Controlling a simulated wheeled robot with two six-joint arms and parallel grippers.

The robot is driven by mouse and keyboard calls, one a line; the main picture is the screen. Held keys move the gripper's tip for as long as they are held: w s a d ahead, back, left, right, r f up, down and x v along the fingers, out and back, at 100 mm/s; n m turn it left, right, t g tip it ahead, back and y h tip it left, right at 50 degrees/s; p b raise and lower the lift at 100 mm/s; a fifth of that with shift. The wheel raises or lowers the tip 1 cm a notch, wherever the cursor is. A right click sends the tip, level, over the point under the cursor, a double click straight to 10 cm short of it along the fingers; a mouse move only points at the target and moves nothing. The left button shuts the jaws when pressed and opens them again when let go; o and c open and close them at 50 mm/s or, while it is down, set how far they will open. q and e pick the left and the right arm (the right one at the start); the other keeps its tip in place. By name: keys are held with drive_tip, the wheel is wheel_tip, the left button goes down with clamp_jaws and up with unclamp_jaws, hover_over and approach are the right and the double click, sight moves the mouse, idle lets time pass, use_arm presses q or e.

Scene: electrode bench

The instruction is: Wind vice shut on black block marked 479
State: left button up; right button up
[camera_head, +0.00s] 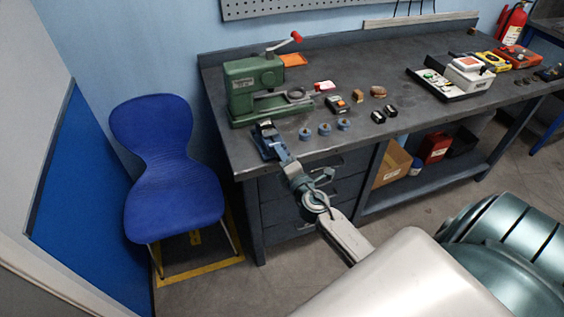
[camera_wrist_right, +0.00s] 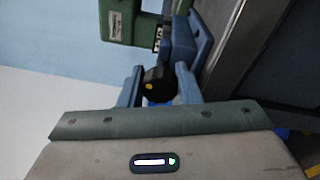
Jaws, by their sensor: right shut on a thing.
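The blue vice (camera_head: 262,142) stands at the bench's front left edge; its blue body (camera_wrist_right: 186,40) also shows beyond my fingers in the right wrist view. My right gripper (camera_head: 283,156) reaches it from the front. In the wrist view the right gripper (camera_wrist_right: 157,84) is shut on a round black knob (camera_wrist_right: 153,76) with a yellow dot, at the vice's near end. A small dark block with pale marks (camera_wrist_right: 158,38) shows by the vice; I cannot read its marks or tell whether the jaws touch it. My left gripper is not in view.
A green press (camera_head: 252,85) with a red-tipped lever stands just behind the vice. Several small blue-grey pieces (camera_head: 325,129) and two black blocks (camera_head: 378,116) lie to its right. A blue chair (camera_head: 172,180) stands left of the bench (camera_head: 400,84).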

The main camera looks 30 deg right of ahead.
drive_tip(key=m+b, duration=0.3)
drive_tip(key=m+h+b, duration=0.1)
drive_tip(key=m+b, duration=0.1)
drive_tip(key=m, duration=0.1)
drive_tip(key=m+b, duration=0.2)
drive_tip(key=b, duration=0.1)
drive_tip(key=shift+f+m+b, duration=0.3)
drive_tip(key=shift+f+m, duration=0.05)
drive_tip(key=shift+m, duration=0.05)
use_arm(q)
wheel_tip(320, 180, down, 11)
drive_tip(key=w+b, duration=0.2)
use_arm(e)
drive_tip(key=shift+m+h, duration=0.4)
drive_tip(key=shift+m, duration=0.8)
drive_tip(key=m+b, duration=0.2)
drive_tip(key=m, duration=0.1)
drive_tip(key=shift+r+m+b, duration=0.1)
drive_tip(key=shift+m+b, duration=0.2)
drive_tip(key=shift+b, duration=0.1)
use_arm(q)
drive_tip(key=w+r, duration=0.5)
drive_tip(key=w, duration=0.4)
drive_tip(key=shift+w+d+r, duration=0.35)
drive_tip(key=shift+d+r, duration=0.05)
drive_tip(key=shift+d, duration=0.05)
use_arm(e)
drive_tip(key=shift+r+m+h, duration=0.1)
drive_tip(key=shift+m+h, duration=0.2)
drive_tip(key=shift+m, duration=0.1)
